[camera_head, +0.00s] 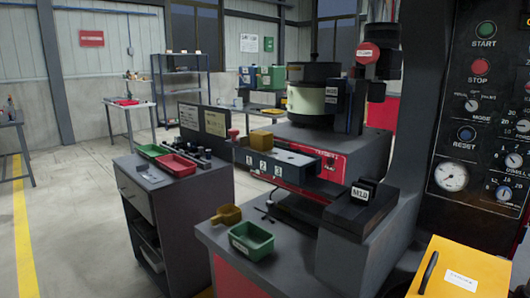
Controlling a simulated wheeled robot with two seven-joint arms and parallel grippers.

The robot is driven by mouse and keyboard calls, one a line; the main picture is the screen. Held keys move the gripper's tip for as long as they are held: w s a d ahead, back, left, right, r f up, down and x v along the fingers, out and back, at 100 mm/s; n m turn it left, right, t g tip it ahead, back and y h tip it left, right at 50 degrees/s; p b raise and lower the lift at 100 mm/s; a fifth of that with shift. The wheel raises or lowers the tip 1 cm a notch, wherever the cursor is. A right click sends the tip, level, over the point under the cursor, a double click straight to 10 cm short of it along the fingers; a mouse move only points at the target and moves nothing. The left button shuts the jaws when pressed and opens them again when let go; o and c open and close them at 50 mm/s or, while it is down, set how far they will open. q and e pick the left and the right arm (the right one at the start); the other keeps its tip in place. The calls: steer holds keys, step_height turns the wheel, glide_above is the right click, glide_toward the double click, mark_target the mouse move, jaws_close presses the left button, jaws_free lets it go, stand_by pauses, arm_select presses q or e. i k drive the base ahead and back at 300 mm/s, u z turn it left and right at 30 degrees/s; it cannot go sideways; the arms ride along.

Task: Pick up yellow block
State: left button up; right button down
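A mustard-yellow block (261,138) sits on top of the grey feeder track, just above the numbered front face with 1, 2 and 3. A second mustard-yellow piece (228,214) lies on the grey machine table in front; it looks hollow with a short stub, perhaps a scoop. I cannot tell from the picture alone which of the two the task means. Neither of my grippers shows in the head view.
A green bin (251,241) stands beside the yellow piece on the machine table (222,238). A grey cabinet (178,206) at left carries red (176,166) and green trays. The bowl feeder (312,98) rises behind. A control panel (480,120) and yellow box (470,272) fill the right.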

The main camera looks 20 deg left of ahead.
mark_target(261, 141)
steer(key=u, duration=2.2)
steer(key=i, duration=3.2)
steer(key=z, duration=3.1)
